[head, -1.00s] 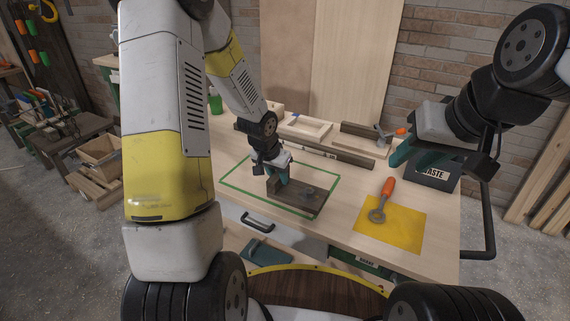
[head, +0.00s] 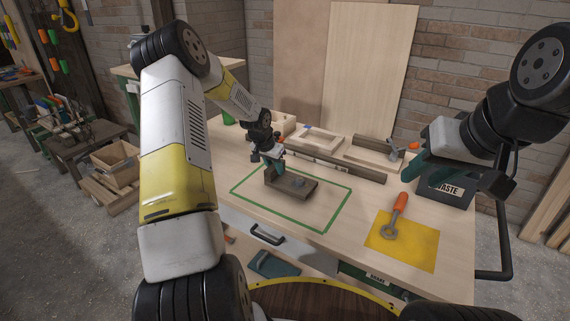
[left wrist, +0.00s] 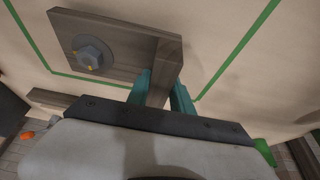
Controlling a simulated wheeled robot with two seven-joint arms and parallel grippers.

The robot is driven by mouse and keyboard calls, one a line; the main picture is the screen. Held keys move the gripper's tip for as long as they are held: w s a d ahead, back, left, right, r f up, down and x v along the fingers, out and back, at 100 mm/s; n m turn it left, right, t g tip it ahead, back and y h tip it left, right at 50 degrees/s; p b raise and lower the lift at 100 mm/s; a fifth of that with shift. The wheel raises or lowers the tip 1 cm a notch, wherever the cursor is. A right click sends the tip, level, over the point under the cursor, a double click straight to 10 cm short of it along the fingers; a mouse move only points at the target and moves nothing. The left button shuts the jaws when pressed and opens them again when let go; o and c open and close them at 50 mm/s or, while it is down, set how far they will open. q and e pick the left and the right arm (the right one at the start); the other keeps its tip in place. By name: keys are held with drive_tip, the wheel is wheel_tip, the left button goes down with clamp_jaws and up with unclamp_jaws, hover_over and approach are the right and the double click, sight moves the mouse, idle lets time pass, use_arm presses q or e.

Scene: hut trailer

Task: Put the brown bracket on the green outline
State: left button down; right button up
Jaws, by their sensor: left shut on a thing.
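The brown bracket (head: 297,186) has a flat plate with a grey bolt and an upright wall. My left gripper (head: 277,164) is shut on that upright wall. In the left wrist view, the teal fingers (left wrist: 160,92) straddle the wall of the bracket (left wrist: 125,42). The green outline (head: 283,220) is a rectangle on the workbench. The bracket appears over its far part and hides some of the far line, which also shows in the left wrist view (left wrist: 100,79). I cannot tell whether the bracket touches the bench. My right gripper (head: 424,170) appears open and empty.
A yellow mat (head: 415,249) with an orange-handled tool (head: 397,215) lies right of the outline. Dark bars (head: 335,160) and a wooden frame (head: 362,140) lie behind the bracket. The near part of the outline is clear.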

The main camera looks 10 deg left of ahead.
use_arm(q)
drive_tip(key=shift+f, duration=1.1)
drive_tip(key=shift+f, duration=0.15)
drive_tip(key=c, duration=1.1)
unclamp_jaws()
